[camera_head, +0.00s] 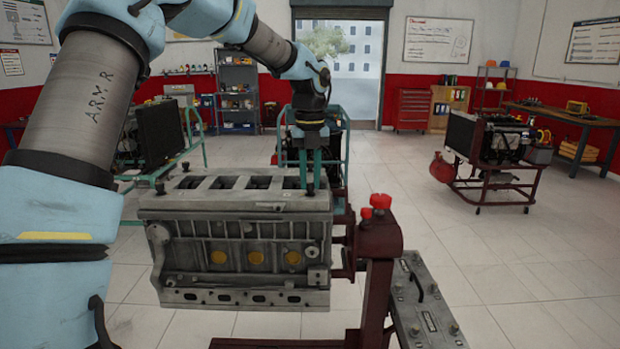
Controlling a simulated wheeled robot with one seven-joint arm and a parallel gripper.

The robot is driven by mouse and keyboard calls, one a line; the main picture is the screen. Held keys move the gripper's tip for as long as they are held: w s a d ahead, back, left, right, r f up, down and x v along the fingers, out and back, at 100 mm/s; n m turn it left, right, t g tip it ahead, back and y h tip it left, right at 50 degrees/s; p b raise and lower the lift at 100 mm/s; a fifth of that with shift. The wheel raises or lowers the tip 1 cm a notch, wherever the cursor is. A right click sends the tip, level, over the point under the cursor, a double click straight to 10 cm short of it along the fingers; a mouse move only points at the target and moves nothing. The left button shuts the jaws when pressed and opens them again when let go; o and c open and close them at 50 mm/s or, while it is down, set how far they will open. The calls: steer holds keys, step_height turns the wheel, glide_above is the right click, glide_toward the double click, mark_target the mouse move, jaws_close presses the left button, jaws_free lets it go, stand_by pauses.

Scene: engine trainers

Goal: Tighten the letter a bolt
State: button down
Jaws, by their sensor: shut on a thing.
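A grey engine block (220,209) is held on a dark red stand (380,245), its top deck facing up with several square openings. My gripper (310,185) points straight down at the right end of the deck. Its two teal fingers are shut on a small dark bolt (309,190), mostly hidden between the fingertips. I cannot read any letter on the bolt or the deck at this size. Several other small dark pieces (260,182) show in the deck openings; I cannot tell whether they are bolts.
A grey panel (425,305) with knobs lies right of the stand, and red knobs (381,201) top the stand. Another engine trainer (490,150) stands at the right, with a wooden workbench (560,115) behind it. White tiled floor (540,250) is clear at the right.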

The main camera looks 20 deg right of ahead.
mark_target(310, 184)
steer(key=shift+m, duration=0.7)
steer(key=c, duration=0.7)
jaws_free()
steer(key=shift+c, duration=0.2)
step_height(310, 184, up, 11)
steer(key=b, duration=0.3)
steer(key=shift+f, duration=0.1)
